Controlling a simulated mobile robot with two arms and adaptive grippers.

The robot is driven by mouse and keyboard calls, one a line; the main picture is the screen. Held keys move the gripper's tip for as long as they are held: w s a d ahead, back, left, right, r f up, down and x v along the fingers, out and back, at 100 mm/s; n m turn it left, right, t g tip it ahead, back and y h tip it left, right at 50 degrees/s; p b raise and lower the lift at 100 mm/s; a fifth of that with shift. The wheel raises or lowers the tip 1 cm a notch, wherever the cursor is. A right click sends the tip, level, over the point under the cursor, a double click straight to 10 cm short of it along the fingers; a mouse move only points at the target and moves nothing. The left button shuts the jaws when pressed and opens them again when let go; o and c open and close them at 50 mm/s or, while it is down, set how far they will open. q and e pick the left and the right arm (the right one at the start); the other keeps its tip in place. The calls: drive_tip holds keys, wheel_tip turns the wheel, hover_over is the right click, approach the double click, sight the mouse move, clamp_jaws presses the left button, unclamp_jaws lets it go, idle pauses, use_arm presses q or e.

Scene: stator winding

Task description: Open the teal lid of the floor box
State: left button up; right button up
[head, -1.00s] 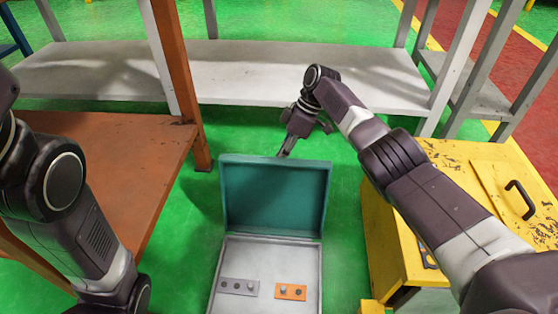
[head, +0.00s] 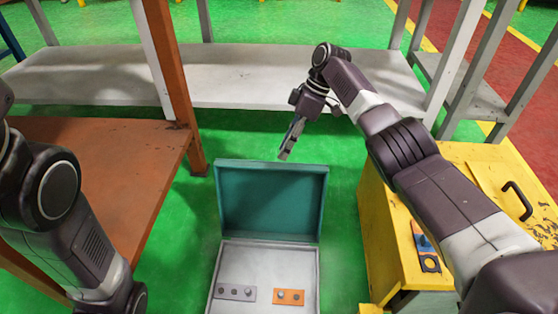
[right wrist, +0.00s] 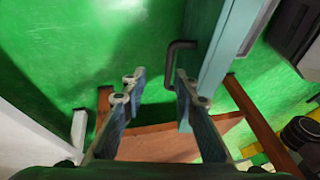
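The floor box (head: 232,270) stands on the green floor in the head view, with its teal lid (head: 270,200) raised roughly upright at the back. My right gripper (head: 284,156) is just above and behind the lid's top edge. In the right wrist view its two fingers (right wrist: 155,82) are apart with nothing between them. The lid shows there edge-on (right wrist: 222,45), with its dark handle (right wrist: 171,62) beyond the fingertips, close to the right-hand finger. The handle is hidden behind the lid in the head view. My left gripper is out of view.
Inside the box lie a grey plate (head: 235,292) and an orange plate (head: 289,297). An orange-brown table (head: 130,150) stands left, a yellow cabinet (head: 400,240) right, and a grey low shelf (head: 230,80) behind. Green floor is free around the lid.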

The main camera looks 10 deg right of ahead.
drive_tip(key=shift+v, duration=2.4)
drive_tip(key=shift+s, duration=0.1)
